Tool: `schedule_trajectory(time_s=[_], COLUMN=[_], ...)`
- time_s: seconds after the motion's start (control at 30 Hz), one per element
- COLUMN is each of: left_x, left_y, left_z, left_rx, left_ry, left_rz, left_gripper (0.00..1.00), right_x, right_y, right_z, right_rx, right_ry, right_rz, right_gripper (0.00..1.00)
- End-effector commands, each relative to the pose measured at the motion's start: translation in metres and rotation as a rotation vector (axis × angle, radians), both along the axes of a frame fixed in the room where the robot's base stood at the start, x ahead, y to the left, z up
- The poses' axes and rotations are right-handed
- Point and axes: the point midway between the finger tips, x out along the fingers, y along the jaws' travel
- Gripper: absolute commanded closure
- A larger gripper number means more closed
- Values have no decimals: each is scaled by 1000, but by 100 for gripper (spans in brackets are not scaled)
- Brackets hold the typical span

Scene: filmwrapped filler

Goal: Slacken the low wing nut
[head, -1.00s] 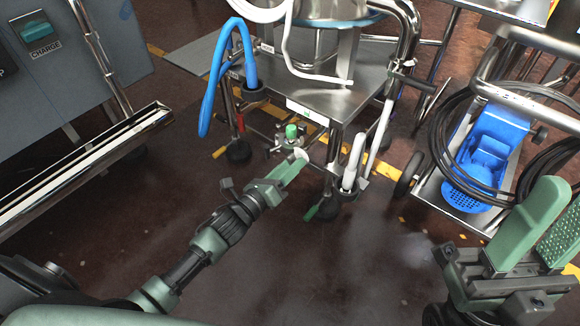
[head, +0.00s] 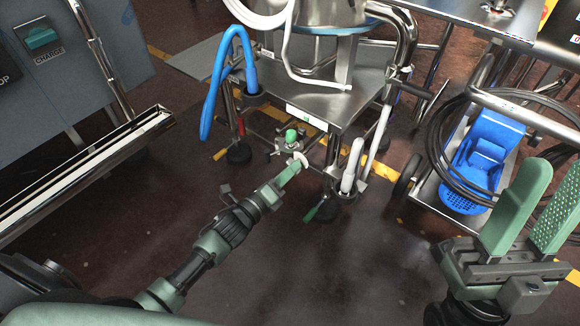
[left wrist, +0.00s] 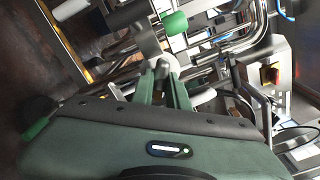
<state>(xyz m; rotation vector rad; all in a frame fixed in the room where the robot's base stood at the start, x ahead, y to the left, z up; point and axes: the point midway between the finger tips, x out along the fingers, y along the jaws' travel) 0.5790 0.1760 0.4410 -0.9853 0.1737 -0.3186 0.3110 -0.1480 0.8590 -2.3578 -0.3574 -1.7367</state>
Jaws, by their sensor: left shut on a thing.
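My left gripper (head: 292,172) reaches to the low fittings under the steel cart. Its fingers are closed on a small pale curved piece (head: 301,159), which looks like the low wing nut. The piece also shows between the fingers in the left wrist view (left wrist: 161,69), small and partly hidden. A green knob (head: 291,136) sits just beyond the fingertips, and it shows above them in the left wrist view (left wrist: 174,22). My right gripper (head: 553,180) stands at the right, its fingers apart and nothing between them.
The steel cart (head: 350,98) stands over the fittings. A blue hose (head: 212,95) hangs at its left, and a white hose (head: 352,165) stands in a holder at its right. A trolley with a blue mop wringer (head: 480,155) is further right. The floor in front is clear.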

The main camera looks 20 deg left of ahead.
Motion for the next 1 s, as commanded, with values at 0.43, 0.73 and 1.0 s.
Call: schedule_trajectory(time_s=[0.43,0.73,1.0], left_x=[0,0,0], left_y=[0,0,0], left_z=[3,3,3], left_rx=[-400,-668,-907], left_ry=[147,244,331], left_rz=[1,3,1], left_gripper=[100,100,100], right_x=[104,133,134], right_y=[19,17,10], right_z=[-63,-128,-187], right_rx=[-193,-295,-371], right_ry=[634,1001,1297], right_rz=[-33,-51,-64], right_gripper=[64,64,64])
